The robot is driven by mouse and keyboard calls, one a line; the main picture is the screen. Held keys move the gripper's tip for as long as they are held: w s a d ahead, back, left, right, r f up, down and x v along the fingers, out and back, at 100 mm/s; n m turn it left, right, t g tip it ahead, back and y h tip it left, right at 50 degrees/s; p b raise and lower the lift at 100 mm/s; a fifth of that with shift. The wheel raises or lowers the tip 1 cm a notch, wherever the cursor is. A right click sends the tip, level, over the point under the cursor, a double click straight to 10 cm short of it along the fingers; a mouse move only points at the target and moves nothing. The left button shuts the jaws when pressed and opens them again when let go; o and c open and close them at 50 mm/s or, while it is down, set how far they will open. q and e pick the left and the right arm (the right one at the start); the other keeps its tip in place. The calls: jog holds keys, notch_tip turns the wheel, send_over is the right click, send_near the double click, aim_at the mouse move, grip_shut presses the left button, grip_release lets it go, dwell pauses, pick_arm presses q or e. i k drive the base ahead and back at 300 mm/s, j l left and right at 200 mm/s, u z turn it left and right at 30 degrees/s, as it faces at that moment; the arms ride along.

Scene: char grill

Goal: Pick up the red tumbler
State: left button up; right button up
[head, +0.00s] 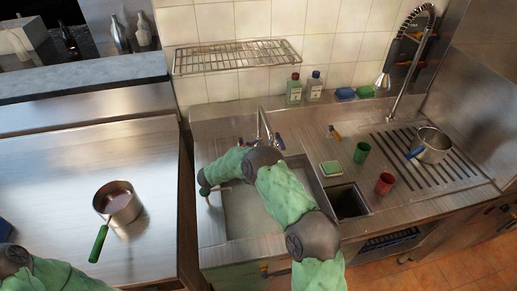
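The red tumbler (384,184) stands upright on the steel counter, right of the small dark basin. A green tumbler (361,152) stands behind it to the left. My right arm reaches over the large sink, and its end, where my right gripper (206,188) is, lies at the sink's left side, far left of the red tumbler. The fingers are too small and too covered by the arm to make out. Nothing touches the red tumbler. My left arm shows at the bottom left corner, and its gripper is out of view.
A steel pot (433,146) stands on the ridged drainer right of the red tumbler. A green sponge (331,169) lies left of the tumblers. The dark basin (348,201) is open. A tall faucet (408,75) rises behind. A green-handled saucepan (118,204) stands on the left counter.

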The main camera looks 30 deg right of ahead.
aim_at(384, 185)
jog(key=k, duration=1.5)
